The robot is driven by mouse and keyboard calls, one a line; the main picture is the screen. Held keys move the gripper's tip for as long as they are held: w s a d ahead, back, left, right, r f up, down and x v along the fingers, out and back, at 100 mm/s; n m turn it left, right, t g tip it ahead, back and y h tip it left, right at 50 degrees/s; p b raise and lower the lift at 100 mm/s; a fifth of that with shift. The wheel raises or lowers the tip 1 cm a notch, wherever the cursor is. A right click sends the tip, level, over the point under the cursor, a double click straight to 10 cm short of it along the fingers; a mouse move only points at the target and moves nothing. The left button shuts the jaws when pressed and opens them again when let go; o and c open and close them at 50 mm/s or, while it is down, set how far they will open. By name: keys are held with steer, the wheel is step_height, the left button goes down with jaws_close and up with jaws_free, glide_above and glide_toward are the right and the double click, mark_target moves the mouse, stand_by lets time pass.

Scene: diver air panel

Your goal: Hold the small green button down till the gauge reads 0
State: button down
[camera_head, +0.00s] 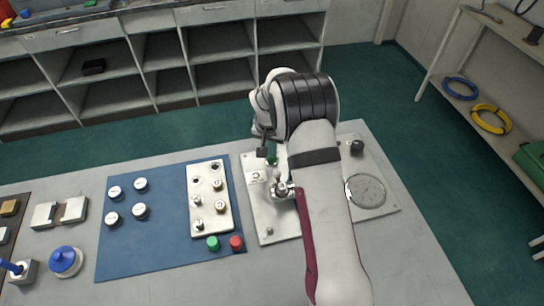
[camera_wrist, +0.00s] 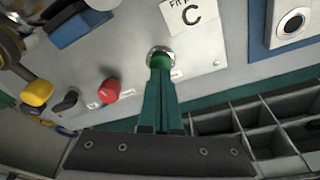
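The small green button (camera_wrist: 159,58) sits in a silver ring on the light panel, beside a white card with a large C (camera_wrist: 189,15). In the head view the green button (camera_head: 272,160) shows at the panel's upper left, partly behind my gripper. My gripper (camera_wrist: 160,74) has its two green fingers together, with nothing seen between them. Their tips are right at the button; I cannot tell whether they press it down. The round gauge (camera_head: 365,191) is on the panel's right side, clear of my arm; its reading is too small to make out.
My arm covers the panel's middle. A black knob (camera_head: 357,147) stands at its upper right. Red (camera_wrist: 109,91) and yellow (camera_wrist: 37,92) knobs show in the wrist view. Left of the panel, a blue mat (camera_head: 130,245) holds white-topped pieces, a switch plate (camera_head: 209,172) and green and red caps.

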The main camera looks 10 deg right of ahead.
steer(key=shift+f, duration=0.7)
stand_by(1.7)
stand_by(3.4)
steer(key=shift+r, duration=3.5)
